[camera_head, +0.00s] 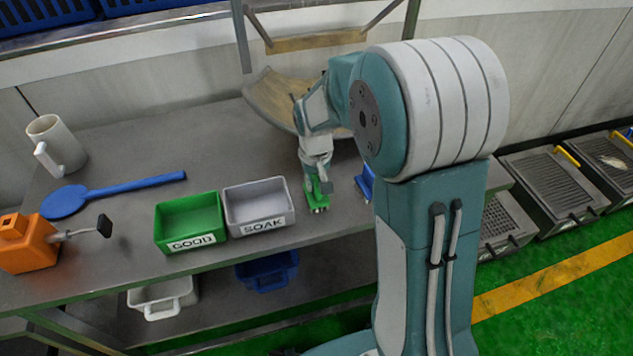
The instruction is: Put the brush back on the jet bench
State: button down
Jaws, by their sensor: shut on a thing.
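My gripper (318,174) points down over the grey bench (130,150) and is shut on a green brush (317,197). The brush has pale bristles at its lower end. It is to the right of the grey SOAK bin (262,226). I cannot tell whether the bristles touch the bench top or hang just above it. The gripper hides the upper part of the brush.
A green GOOD bin (188,238) stands beside the SOAK bin. A blue paddle (125,188), a white mug (53,142) and an orange device (27,243) are on the left. A blue item (365,184) lies right of the brush. A curved chute (283,98) is behind.

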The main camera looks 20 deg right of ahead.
jog(key=shift+a+f, duration=0.15)
jog(key=shift+a, duration=0.4)
jog(key=c, duration=0.6)
grip_release()
jog(key=shift+d, duration=0.5)
